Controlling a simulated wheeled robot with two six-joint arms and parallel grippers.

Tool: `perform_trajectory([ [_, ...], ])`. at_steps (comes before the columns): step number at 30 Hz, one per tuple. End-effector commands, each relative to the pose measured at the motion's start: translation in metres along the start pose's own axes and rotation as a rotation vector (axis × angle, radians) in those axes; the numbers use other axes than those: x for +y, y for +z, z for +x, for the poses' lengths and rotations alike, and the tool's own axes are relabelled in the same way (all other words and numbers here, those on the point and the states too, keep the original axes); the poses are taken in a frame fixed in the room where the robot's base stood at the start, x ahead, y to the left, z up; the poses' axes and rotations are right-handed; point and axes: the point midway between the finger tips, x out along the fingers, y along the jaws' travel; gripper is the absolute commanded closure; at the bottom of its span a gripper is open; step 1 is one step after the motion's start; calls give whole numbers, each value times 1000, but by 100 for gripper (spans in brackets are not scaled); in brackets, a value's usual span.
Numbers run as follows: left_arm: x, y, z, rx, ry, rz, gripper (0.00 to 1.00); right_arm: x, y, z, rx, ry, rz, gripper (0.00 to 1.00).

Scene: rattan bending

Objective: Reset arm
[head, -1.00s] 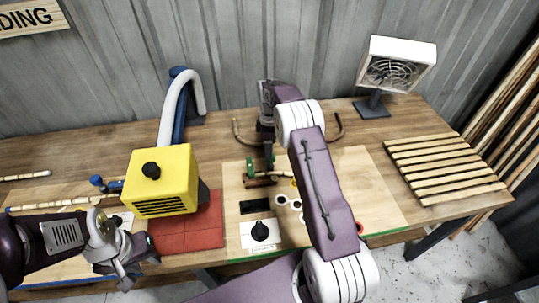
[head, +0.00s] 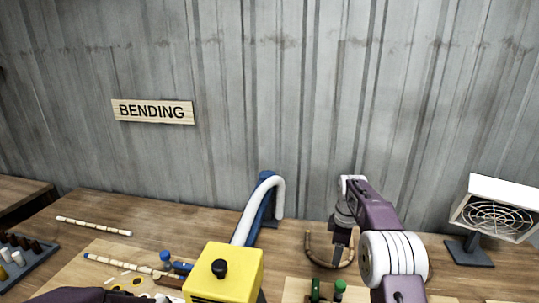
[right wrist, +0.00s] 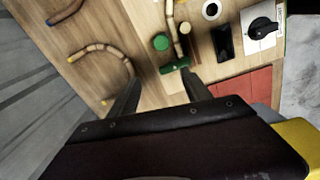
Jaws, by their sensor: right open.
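My right gripper (head: 342,243) is open and empty, pointing down in front of the back wall. In the right wrist view its two fingers (right wrist: 160,97) are apart with bare board between them. A curved rattan piece (head: 312,252) lies behind and beside the gripper; it also shows in the right wrist view (right wrist: 128,65), left of the fingers. Green clamp parts (right wrist: 174,67) with a rattan strip (right wrist: 170,20) are just beyond the fingertips. My left gripper is out of view; only a dark part of that arm shows at the bottom left edge.
A yellow box (head: 225,272) with a black knob stands near a white hose (head: 257,210). Straight rattan poles (head: 94,226) lie on the bench at left, beside a tray of pegs (head: 25,262). A fan heater (head: 495,215) stands at right.

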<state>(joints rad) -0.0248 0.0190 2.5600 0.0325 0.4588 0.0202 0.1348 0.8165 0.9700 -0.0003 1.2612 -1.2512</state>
Motion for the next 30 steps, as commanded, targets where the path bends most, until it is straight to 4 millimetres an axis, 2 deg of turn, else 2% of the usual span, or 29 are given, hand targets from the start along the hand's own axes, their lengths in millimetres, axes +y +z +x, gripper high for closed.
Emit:
perform_trajectory([
  [1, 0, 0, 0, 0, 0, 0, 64, -16, -5, -19, 2, -1, -20, 43],
  [3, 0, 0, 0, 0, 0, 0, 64, -40, -9, -33, 4, -8, -35, 43],
  [5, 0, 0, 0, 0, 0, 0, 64, -62, -11, -41, 7, -11, -18, 43],
  [8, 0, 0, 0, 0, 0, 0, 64, -102, -9, -46, 12, -15, 58, 43],
  [9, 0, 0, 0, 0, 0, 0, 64, -121, -6, -45, 13, -18, 105, 43],
  [14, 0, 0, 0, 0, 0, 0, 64, -208, 17, -22, 12, -33, 387, 43],
  [15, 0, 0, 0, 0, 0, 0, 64, -229, 25, -13, 9, -37, 475, 43],
  [19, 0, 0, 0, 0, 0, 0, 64, -285, 52, 18, -18, -57, 780, 43],
  [21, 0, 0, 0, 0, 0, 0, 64, -300, 60, 32, -25, -58, 938, 43],
  [24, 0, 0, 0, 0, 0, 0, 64, -288, 54, 33, 21, -24, 1081, 43],
  [30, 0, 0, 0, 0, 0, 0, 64, -286, 53, 33, 28, -20, 1146, 43],
])
